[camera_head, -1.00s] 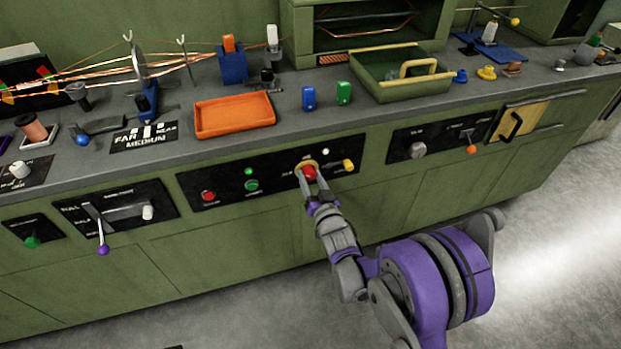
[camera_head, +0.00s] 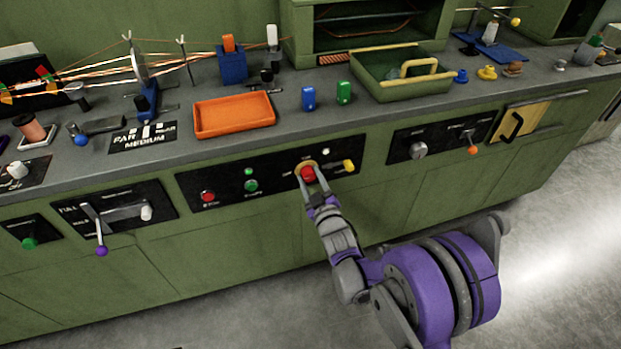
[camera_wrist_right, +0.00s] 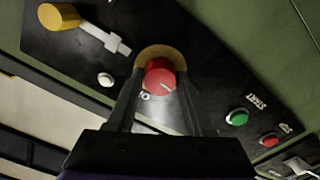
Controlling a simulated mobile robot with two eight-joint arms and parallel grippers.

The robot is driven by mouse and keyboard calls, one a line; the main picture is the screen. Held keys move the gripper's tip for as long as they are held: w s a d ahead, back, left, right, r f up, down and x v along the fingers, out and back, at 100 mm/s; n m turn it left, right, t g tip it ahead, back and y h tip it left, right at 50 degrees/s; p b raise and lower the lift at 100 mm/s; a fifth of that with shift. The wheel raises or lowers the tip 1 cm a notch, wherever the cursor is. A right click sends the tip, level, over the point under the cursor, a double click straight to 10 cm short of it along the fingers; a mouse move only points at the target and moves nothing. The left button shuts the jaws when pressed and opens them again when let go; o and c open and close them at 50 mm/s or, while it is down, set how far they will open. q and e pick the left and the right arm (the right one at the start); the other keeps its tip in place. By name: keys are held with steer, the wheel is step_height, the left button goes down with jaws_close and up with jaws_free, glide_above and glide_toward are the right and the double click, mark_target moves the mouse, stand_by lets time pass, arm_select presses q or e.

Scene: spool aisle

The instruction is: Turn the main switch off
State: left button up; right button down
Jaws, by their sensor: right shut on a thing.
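The main switch is a red round knob (camera_head: 308,173) on a yellow round plate in the black front panel. The gripper's fingers (camera_wrist_right: 158,88) also flank the knob in the wrist view. The small label beside the plate is partly hidden by a finger. My left gripper is not in view.
On the same panel sit a yellow lever (camera_head: 348,166), a green button (camera_head: 251,185) and a red button (camera_head: 207,196). A purple-tipped lever (camera_head: 101,250) hangs at the left. An orange tray (camera_head: 234,130) stands on the bench above. The floor in front is clear.

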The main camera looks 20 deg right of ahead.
steer(key=shift+n, duration=0.5)
steer(key=shift+c, duration=1.4)
jaws_free()
steer(key=s, duration=1)
steer(key=shift+s+d, duration=0.15)
steer(key=shift+s, duration=0.25)
